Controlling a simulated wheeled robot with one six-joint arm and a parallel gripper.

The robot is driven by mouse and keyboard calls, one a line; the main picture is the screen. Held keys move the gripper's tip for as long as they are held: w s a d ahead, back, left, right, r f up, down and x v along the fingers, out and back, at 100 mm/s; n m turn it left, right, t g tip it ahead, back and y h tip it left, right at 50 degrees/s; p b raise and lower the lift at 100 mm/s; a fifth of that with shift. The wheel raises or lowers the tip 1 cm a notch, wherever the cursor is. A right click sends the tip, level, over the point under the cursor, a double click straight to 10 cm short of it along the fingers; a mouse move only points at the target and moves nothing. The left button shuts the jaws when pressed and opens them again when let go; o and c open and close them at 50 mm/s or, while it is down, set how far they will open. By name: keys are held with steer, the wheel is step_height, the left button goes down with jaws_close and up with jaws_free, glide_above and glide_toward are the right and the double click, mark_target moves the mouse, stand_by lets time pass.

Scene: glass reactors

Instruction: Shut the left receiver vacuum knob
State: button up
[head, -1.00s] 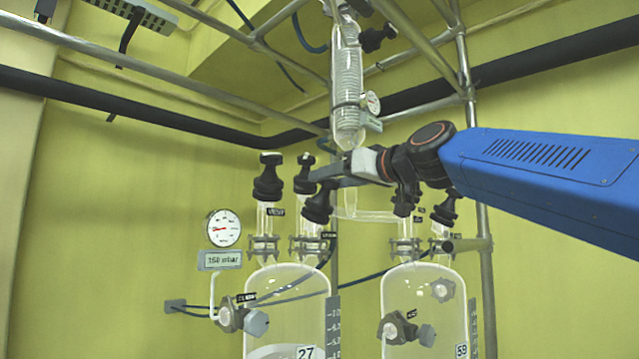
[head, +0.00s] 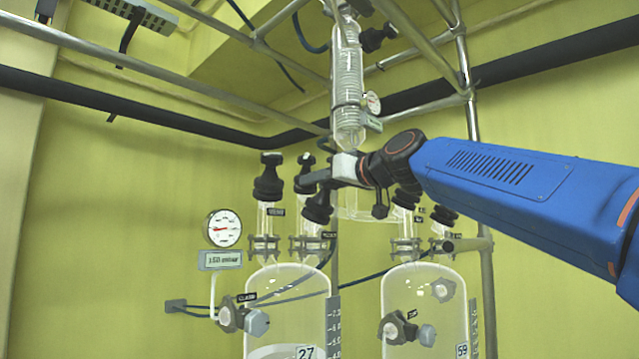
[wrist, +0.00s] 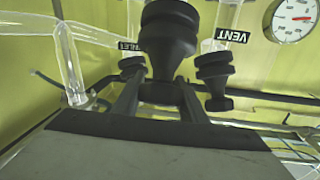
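The left receiver (head: 285,290) is the glass vessel marked 27, with several black knobs on top. A tilted black knob (head: 318,207) is at the front. A second knob (head: 306,163) stands behind, partly hidden by my fingers. My gripper (head: 304,181) reaches in from the right at knob height. In the wrist view a large black knob (wrist: 168,35) fills the centre, its lower part between my two spread fingers (wrist: 158,88). I cannot tell whether they touch it. No label for vacuum is readable.
The VENT knob (wrist: 215,75) stands close beside the fingers. The right vessel (head: 425,300), marked 59, has its own knobs below my arm. A coil condenser (head: 348,90) hangs just above the gripper. A dial gauge (head: 224,228) is at the left.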

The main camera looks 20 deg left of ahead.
steer(key=shift+w+f+m+t+h, duration=0.1)
steer(key=shift+m+t+h, duration=0.3)
steer(key=shift+m, duration=0.2)
steer(key=shift+w+d+m+t+h, duration=0.1)
steer(key=shift+m+t+h, duration=0.3)
steer(key=shift+m+t, duration=0.2)
steer(key=shift+w+d+f+m+t+h, duration=0.1)
steer(key=shift+m+t+h, duration=0.25)
steer(key=shift+m, duration=0.15)
steer(key=shift+w+d+m+t+h, duration=0.1)
steer(key=shift+m+t+h, duration=0.2)
steer(key=shift+m, duration=0.2)
steer(key=o, duration=1.1)
steer(key=shift+c, duration=0.2)
steer(key=v, duration=1.7)
steer(key=shift+s+d, duration=0.15)
steer(key=shift+s, duration=0.05)
